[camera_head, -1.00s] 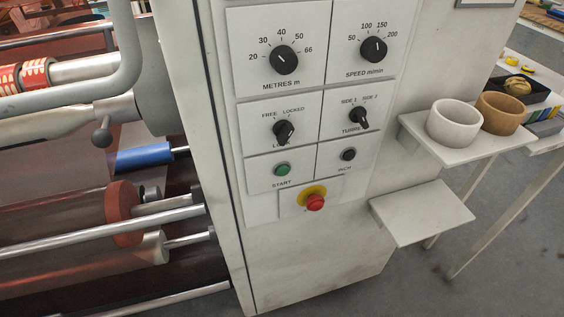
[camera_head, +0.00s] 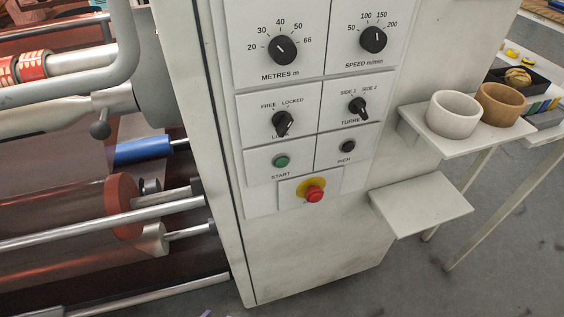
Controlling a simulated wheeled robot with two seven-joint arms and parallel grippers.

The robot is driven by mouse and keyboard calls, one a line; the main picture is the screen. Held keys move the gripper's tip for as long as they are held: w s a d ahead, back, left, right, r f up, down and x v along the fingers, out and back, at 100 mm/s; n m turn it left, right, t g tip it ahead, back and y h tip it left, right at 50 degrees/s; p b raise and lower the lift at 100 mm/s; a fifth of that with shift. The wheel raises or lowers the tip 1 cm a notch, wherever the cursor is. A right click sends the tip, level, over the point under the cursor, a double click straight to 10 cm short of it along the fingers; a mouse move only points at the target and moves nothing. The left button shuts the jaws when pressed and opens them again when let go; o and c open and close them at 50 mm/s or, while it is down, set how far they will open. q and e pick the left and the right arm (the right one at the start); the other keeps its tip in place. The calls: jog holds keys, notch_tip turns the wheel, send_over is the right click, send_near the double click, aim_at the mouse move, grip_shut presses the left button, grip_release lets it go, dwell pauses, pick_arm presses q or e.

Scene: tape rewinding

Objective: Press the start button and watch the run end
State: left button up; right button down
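The green START button (camera_head: 282,161) sits on the white control panel, left of the black INCH button (camera_head: 347,146). Above them are the FREE/LOCKED knob (camera_head: 283,123) and the SIDE 1/SIDE 2 turret knob (camera_head: 358,107). Higher up are the METRES knob (camera_head: 282,50) and the SPEED knob (camera_head: 373,39). A red stop button on a yellow base (camera_head: 313,192) is below START. The rewinding machine's rollers, with a red-brown disc (camera_head: 123,206) and a blue roller (camera_head: 143,151), are at left. Neither of my grippers shows in this view.
A shelf at right (camera_head: 465,145) holds a white cup (camera_head: 453,114) and a tan cup (camera_head: 501,104). A lower shelf (camera_head: 420,208) is empty. The space before the panel is clear.

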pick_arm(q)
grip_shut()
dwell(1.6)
